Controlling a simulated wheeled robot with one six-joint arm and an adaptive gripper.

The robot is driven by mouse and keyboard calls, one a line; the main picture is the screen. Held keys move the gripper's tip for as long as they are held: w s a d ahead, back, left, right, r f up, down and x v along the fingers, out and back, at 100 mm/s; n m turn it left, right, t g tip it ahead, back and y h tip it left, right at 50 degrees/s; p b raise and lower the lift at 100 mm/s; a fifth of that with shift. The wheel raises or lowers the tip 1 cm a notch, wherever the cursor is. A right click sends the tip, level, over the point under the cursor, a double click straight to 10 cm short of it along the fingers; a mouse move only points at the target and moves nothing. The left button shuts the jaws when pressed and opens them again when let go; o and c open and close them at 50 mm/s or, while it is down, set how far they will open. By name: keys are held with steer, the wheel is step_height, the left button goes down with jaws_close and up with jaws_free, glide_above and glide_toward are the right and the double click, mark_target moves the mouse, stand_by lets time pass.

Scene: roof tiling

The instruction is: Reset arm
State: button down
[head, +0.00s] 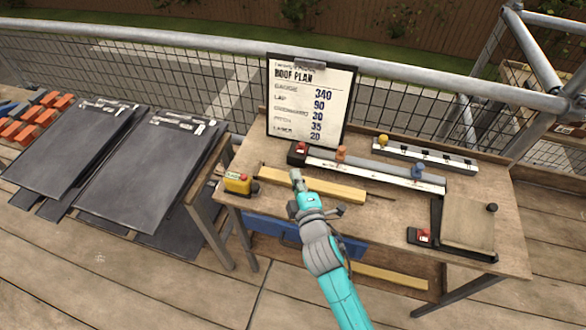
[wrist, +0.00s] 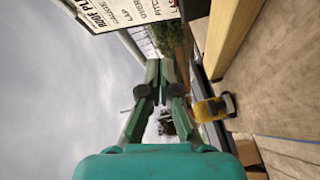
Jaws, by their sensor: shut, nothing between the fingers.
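My gripper (head: 296,176) is at the end of my teal arm, over the workbench (head: 385,215) in the head view. It is close to the yellow timber batten (head: 335,189); I cannot tell the exact gap. In the wrist view my gripper (wrist: 166,72) has its fingers together, with nothing between them. The batten (wrist: 232,35) shows at the upper right there. The yellow device (head: 238,184) sits at the bench's left end and also shows in the wrist view (wrist: 210,109).
The roof plan board (head: 306,105) stands at the bench's back. Rulers with coloured stops (head: 400,174) lie in front of it. A board with a dark frame (head: 467,226) is at right. Dark slate stacks (head: 140,178) lie at left. A metal railing (head: 200,45) runs behind.

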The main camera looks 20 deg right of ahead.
steer(key=shift+s, duration=0.25)
stand_by(0.4)
steer(key=s+f, duration=0.1)
steer(key=s, duration=0.2)
steer(key=s+f+m, duration=0.1)
steer(key=s, duration=0.2)
steer(key=s+f+m, duration=0.1)
steer(key=s+f, duration=0.1)
steer(key=shift+s+d+g+y, duration=0.1)
steer(key=shift+s+g+y, duration=0.2)
steer(key=shift+s+y, duration=0.1)
steer(key=s+r+m, duration=0.1)
steer(key=s+m, duration=0.3)
steer(key=s, duration=0.7)
steer(key=s+r+m+g, duration=0.1)
steer(key=s+m, duration=0.3)
steer(key=s, duration=0.7)
steer(key=s+d+r+m, duration=0.1)
steer(key=s+r+m, duration=0.2)
steer(key=s, duration=0.8)
steer(key=shift+m+g+y, duration=0.3)
steer(key=shift+m+g, duration=0.1)
steer(key=shift+m, duration=0.1)
